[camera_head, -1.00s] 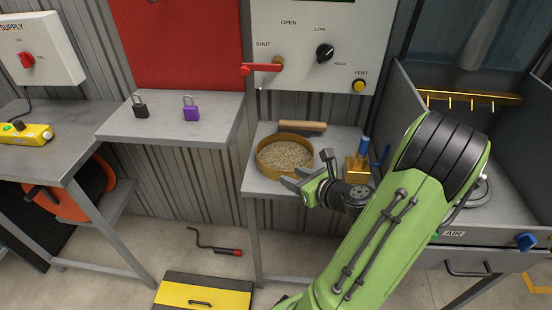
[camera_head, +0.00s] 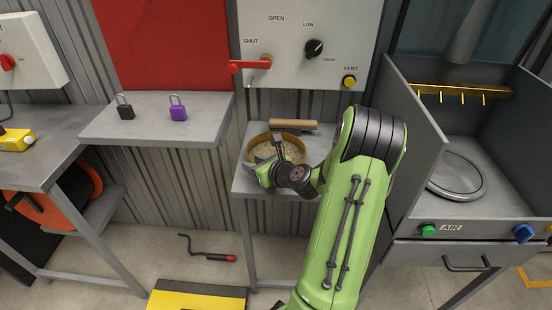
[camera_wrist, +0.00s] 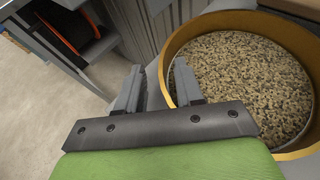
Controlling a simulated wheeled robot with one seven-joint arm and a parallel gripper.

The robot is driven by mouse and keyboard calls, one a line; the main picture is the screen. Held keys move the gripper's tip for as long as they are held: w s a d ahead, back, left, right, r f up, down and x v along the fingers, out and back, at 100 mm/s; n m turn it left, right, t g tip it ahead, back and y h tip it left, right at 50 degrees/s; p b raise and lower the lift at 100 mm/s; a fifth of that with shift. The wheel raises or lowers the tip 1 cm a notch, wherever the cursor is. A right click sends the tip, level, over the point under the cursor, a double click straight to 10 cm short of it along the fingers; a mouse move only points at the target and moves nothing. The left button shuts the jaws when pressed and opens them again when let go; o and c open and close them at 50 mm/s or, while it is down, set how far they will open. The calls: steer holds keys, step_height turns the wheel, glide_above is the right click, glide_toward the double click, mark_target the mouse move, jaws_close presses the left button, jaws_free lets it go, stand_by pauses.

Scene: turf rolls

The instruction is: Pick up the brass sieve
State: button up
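The brass sieve (camera_head: 262,138) is a round, brass-coloured ring filled with pale grain, standing on a small grey table below the control panel. In the wrist view its rim (camera_wrist: 205,24) fills the right side. My gripper (camera_head: 266,157) is at the sieve's near left side. In the wrist view my gripper (camera_wrist: 160,75) is open, one finger outside the rim and the other over the grain inside. The rim shows between the fingers. I cannot tell whether either finger touches it. My gripper hides the sieve's near part in the head view.
A wooden block or handle (camera_head: 293,124) lies just behind the sieve. A black padlock (camera_head: 125,109) and a purple padlock (camera_head: 177,109) are on the shelf at left. A red lever (camera_head: 250,65) is on the panel above. A grey-walled bench (camera_head: 415,130) stands at right.

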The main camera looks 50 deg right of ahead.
jaws_close()
